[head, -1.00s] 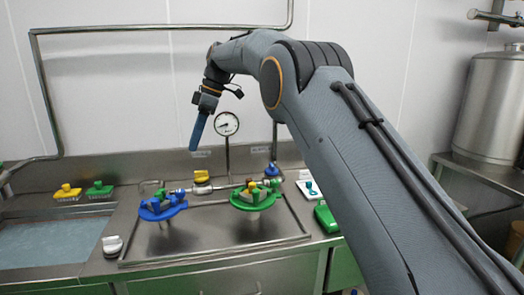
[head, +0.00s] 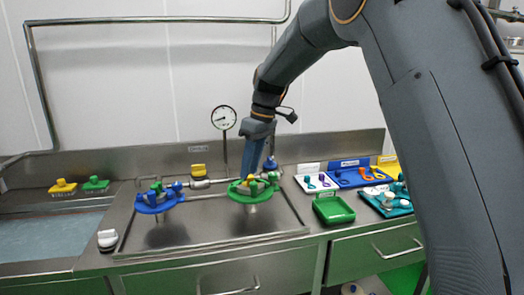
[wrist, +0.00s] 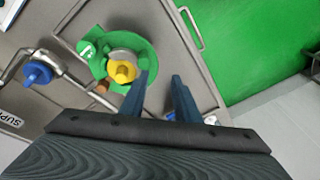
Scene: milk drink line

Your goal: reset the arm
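My gripper (head: 254,160) hangs fingers-down over the steel counter, at the green round fixture (head: 239,194). In the wrist view the two blue fingers (wrist: 162,95) stand apart with nothing between them. The green fixture shows there too (wrist: 146,50), with a yellow knob (wrist: 122,71) in its middle, beside the left finger. I cannot tell whether the fingers touch the fixture. My forearm runs from the upper right down to the gripper.
A blue round fixture (head: 147,208) stands to the left. A pressure gauge (head: 223,118) is behind. A green tray (head: 333,209), a white mat (head: 316,183), a blue mat (head: 347,184) and a teal tray (head: 377,201) lie right. A white knob (head: 107,239) sits at the front left.

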